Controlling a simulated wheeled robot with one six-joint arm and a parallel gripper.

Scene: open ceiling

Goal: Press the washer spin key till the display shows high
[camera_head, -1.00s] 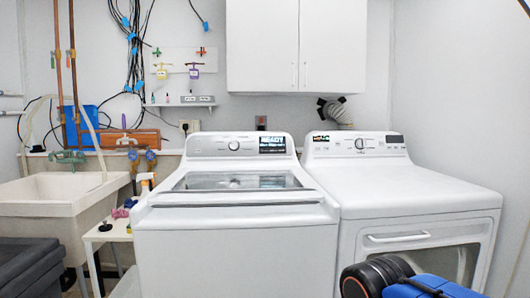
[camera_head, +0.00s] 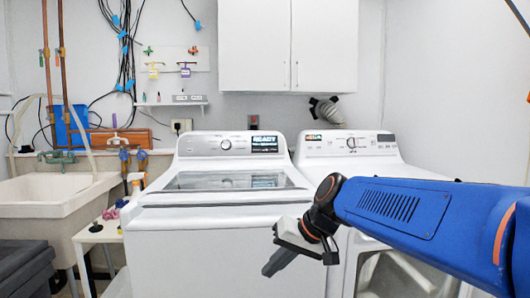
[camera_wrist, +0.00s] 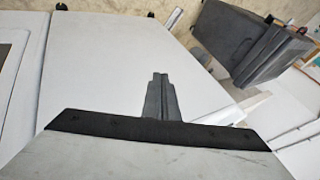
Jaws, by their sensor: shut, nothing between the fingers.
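The white washer (camera_head: 225,240) stands in the middle of the head view. Its control panel (camera_head: 205,145) at the top rear has a round knob (camera_head: 226,145) and a lit display (camera_head: 265,144) that seems to read READY. The spin key is too small to make out. My gripper (camera_head: 270,270) is shut and empty, in front of the washer's right front, below its top and well away from the panel. In the wrist view my gripper's fingers (camera_wrist: 158,78) are together with a white washer surface behind them.
A white dryer (camera_head: 350,160) stands right of the washer, partly behind my blue arm. A utility sink (camera_head: 50,195), a small white table (camera_head: 100,235) and a dark bin (camera_head: 25,265) are at left. White cabinets (camera_head: 290,45) hang above. Space above the washer lid is clear.

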